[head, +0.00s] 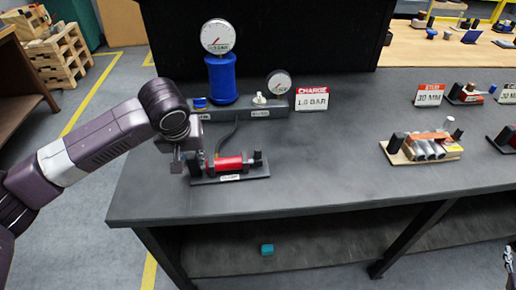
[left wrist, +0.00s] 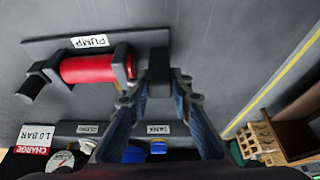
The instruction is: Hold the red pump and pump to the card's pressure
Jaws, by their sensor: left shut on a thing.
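The red pump (head: 228,163) lies on its dark labelled base on the bench; it also shows in the left wrist view (left wrist: 92,69). Its black handle sits at the end away from my gripper. My left gripper (head: 194,166) is at the pump's left end in the head view. In the left wrist view its fingers (left wrist: 158,98) are shut about a dark upright block (left wrist: 158,70) beside the red barrel. The charge card (head: 312,98) reads 1.0 BAR. A white gauge (head: 217,37) tops the blue tank (head: 221,78); its reading is too small to be sure.
A small gauge (head: 279,83) and a valve knob (head: 259,99) stand on the rail behind the pump. A tray of metal cylinders (head: 425,151) lies right. The bench between is clear. Part of what may be my right gripper (head: 510,263) shows at the right edge.

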